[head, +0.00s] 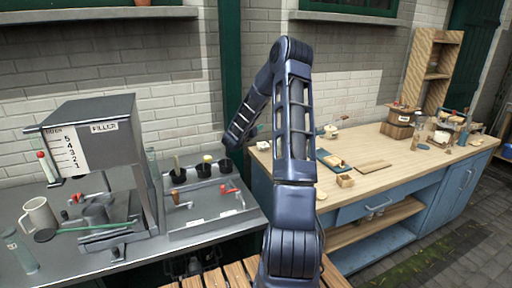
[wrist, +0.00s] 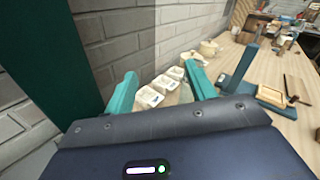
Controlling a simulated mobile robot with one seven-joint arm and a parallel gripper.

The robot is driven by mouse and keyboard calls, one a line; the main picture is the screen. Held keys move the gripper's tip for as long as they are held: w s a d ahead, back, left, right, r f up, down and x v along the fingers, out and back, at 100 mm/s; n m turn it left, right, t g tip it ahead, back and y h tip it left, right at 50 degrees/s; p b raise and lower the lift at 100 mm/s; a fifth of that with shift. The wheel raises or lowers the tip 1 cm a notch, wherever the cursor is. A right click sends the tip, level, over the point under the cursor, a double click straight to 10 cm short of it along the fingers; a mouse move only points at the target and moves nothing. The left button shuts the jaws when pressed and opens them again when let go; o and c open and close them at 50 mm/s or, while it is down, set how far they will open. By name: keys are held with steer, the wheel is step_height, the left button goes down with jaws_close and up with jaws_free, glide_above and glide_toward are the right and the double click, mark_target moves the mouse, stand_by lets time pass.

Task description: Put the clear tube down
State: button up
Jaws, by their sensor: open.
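A clear tube (head: 20,250) with a greenish tint stands at the left front of the grey metal bench in the head view. My gripper (wrist: 162,88) shows in the wrist view with its two teal fingers spread wide and nothing held between them. Beyond the fingers are several small cream pots (wrist: 158,92) near the brick wall, apparently on the wooden worktop (wrist: 235,58). The gripper is far to the right of the tube. In the head view my arm hides most of the gripper.
The grey bench (head: 185,243) carries a filler machine (head: 95,130), a grey mug (head: 39,216) and black cups (head: 178,176). The wooden counter holds a blue board (head: 329,160) and, further right, a wooden box (head: 398,130) and bottles. The counter's front middle is mostly clear.

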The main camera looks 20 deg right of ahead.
steer(key=s+a+r+n+t+y, duration=0.2)
steer(key=a+r+n+y, duration=0.3)
steer(key=a+r+n, duration=0.3)
steer(key=s+a+r+n+t+y, duration=0.1)
steer(key=s+a+r+n+y, duration=0.2)
steer(key=a+r+n+y, duration=0.55)
steer(key=s+a+n+g, duration=0.1)
steer(key=s+a+n, duration=0.2)
steer(key=s+n, duration=0.4)
steer(key=s+a+n+g, duration=0.2)
steer(key=s+a+n, duration=0.1)
steer(key=s+n, duration=0.45)
steer(key=s+d+f+n+g, duration=0.1)
steer(key=s+n+g, duration=0.5)
steer(key=s, duration=2.4)
steer(key=d+n, duration=0.1)
steer(key=n, duration=0.5)
steer(key=shift+f, duration=0.15)
steer(key=shift+o, duration=0.6)
